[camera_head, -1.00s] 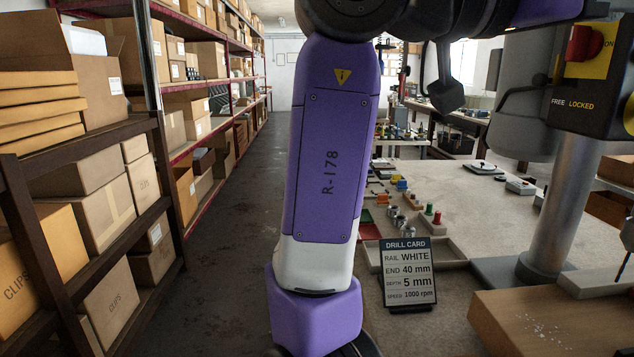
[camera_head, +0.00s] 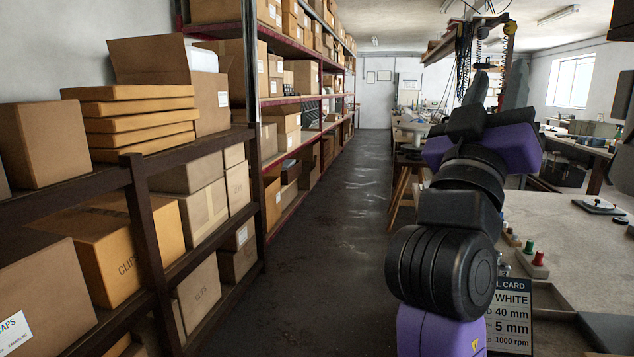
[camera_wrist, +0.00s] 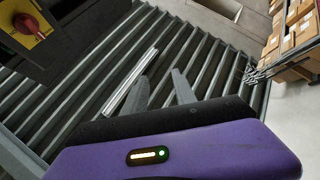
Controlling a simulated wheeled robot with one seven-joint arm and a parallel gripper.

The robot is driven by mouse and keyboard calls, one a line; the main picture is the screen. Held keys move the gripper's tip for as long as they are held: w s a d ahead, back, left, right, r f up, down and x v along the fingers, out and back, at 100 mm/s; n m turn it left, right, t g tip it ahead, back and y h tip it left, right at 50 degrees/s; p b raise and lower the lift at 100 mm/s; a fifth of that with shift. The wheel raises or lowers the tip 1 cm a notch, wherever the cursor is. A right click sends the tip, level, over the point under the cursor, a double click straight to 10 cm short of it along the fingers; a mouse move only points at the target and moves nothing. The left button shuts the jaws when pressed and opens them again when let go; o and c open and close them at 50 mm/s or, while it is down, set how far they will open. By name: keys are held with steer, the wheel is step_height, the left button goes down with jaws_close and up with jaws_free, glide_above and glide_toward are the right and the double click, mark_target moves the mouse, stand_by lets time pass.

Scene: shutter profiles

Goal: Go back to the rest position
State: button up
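My gripper (camera_wrist: 159,74) shows in the wrist view with its two grey fingers apart and nothing visible between them. A thin pale rail (camera_wrist: 132,82) lies to the left of the fingers, over a row of grey bars like rollers (camera_wrist: 85,85). I cannot tell how far below the fingers it is. In the head view my purple and black arm reaches up and away at the right of centre; the finger opening cannot be made out there. The drill card (camera_head: 510,318) stands on the bench, partly hidden by my arm.
Shelves with cartons (camera_head: 205,205) line the left side. A clear floor aisle (camera_head: 345,200) runs to the back wall. The bench top (camera_head: 570,240) is at right, with small red and green parts (camera_head: 535,258). A red switch on yellow (camera_wrist: 22,25) is at the wrist view's upper left.

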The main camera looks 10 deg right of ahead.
steer(key=w+a+f+n+t+y, duration=0.1)
steer(key=a+f+n+t+y, duration=0.4)
steer(key=f, duration=0.3)
steer(key=w+a+f+n+t+y, duration=0.1)
steer(key=a+f+n+t+y, duration=0.2)
steer(key=f+y, duration=0.5)
steer(key=s+a+f+n+g+y, duration=0.1)
steer(key=s+a+f+n+y, duration=0.15)
steer(key=f, duration=0.35)
steer(key=s+a+f+n+y, duration=0.1)
steer(key=s+f+y, duration=0.25)
steer(key=f, duration=0.35)
steer(key=s+f+m+g, duration=0.2)
steer(key=s+f+g, duration=0.1)
steer(key=s+f, duration=0.4)
steer(key=s+f+m+g+y, duration=0.1)
steer(key=s+f, duration=0.6)
steer(key=s, duration=0.7)
steer(key=s+f+m+g+p, duration=0.1)
steer(key=s+f+g, duration=0.3)
steer(key=s+f, duration=0.4)
steer(key=shift+s+m+g, duration=0.3)
steer(key=shift+s+m, duration=0.55)
steer(key=shift+s, duration=0.3)
